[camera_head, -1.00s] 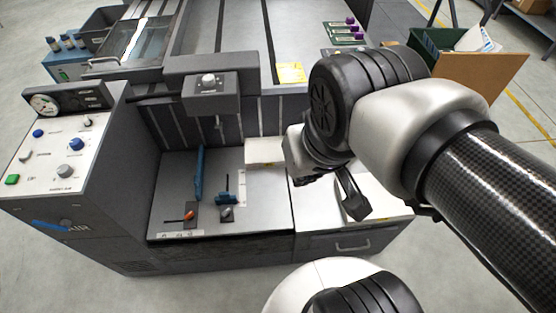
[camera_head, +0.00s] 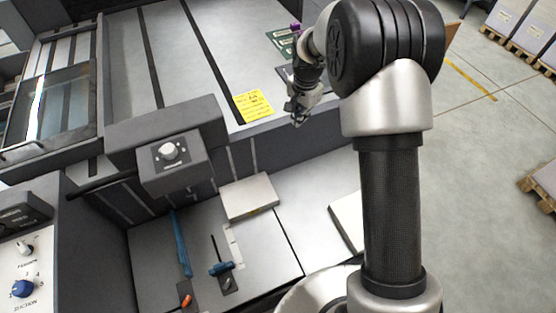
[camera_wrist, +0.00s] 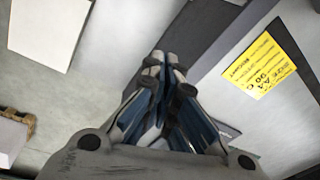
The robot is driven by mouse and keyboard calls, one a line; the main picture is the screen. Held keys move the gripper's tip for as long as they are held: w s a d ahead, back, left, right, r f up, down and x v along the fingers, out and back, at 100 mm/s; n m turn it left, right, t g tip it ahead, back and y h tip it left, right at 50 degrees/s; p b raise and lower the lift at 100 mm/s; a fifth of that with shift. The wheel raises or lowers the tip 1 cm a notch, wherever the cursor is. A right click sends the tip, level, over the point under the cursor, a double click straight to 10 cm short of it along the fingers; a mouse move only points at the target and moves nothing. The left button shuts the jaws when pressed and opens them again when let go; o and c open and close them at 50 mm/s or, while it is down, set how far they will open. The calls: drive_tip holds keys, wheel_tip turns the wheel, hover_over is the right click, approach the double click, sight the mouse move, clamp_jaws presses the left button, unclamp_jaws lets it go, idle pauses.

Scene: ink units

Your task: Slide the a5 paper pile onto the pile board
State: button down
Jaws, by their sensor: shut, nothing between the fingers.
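Two pale, flat, paper-like piles lie on the grey metal surfaces below the machine. One pale pile (camera_head: 250,193) lies behind the ruler strip and blue guides; the other pale pile (camera_head: 345,218) lies further right, partly hidden by my arm. I cannot tell which is the A5 pile. The metal plate with the blue guides (camera_head: 150,245) may be the pile board; no label shows this. My gripper (camera_head: 298,120) is shut and empty beside the machine's upper edge, apart from both piles. Its closed fingers (camera_wrist: 163,60) also show in the wrist view.
A yellow note (camera_head: 254,106) lies on the upper machine bed near my gripper. A grey box with a knob (camera_head: 170,153) overhangs the plate. A long blue guide (camera_head: 180,243) and a small blue T-handle (camera_head: 221,268) stand on the plate. Pallets of paper (camera_head: 518,22) stand at the far right.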

drive_tip(key=a+f+m+b, duration=0.1)
drive_tip(key=f, duration=1.1)
drive_tip(key=a+f+m+g+b, duration=0.1)
drive_tip(key=f+m, duration=0.1)
drive_tip(key=f, duration=1.1)
drive_tip(key=a+f+m+b, duration=0.1)
drive_tip(key=f, duration=1.2)
drive_tip(key=shift+w+g, duration=0.3)
drive_tip(key=shift+w, duration=0.05)
drive_tip(key=a, duration=0.1)
drive_tip(key=s+a, duration=0.1)
drive_tip(key=a, duration=0.1)
drive_tip(key=shift+s+r, duration=0.1)
drive_tip(key=shift+r, duration=0.05)
drive_tip(key=shift+s+a, duration=0.15)
drive_tip(key=shift+a, duration=0.15)
